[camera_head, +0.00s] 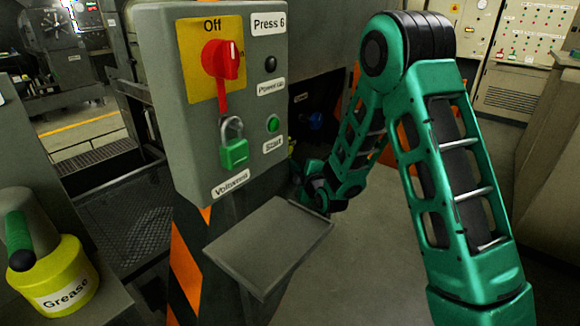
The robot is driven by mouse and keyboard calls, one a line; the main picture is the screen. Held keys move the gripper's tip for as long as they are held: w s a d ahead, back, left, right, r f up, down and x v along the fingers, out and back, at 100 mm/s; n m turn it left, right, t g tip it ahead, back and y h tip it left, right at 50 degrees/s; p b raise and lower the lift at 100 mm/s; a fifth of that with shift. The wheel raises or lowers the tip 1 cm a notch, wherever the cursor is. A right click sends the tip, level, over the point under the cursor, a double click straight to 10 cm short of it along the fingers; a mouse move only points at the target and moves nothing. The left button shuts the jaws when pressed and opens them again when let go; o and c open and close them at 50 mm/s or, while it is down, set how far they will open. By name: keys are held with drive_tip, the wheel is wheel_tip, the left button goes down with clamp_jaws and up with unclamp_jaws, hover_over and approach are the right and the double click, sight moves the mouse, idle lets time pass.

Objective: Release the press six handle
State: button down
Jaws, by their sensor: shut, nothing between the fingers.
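The grey control box (159,130) carries a "Press 6" label (268,23). Its red rotary handle (222,60) sits on a yellow plate (190,45) below the word "Off". A red tab hangs under the handle, with a green padlock (234,153) on it, its grey shackle at the tab. My teal arm rises on the right and bends down behind the box's right side. My gripper is hidden there, so its fingers and anything at them cannot be seen. Nothing of my arm touches the front of the box.
A grey tray (270,245) sticks out below the box. A yellow "Grease" container (62,280) with a green-handled tool stands at the lower left. A striped post (187,265) stands under the box. Open floor lies right of the tray. Cabinets stand at the back right.

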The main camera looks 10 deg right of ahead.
drive_tip(key=v, duration=0.8)
drive_tip(key=shift+s, duration=0.25)
drive_tip(key=shift+a+r, duration=0.1)
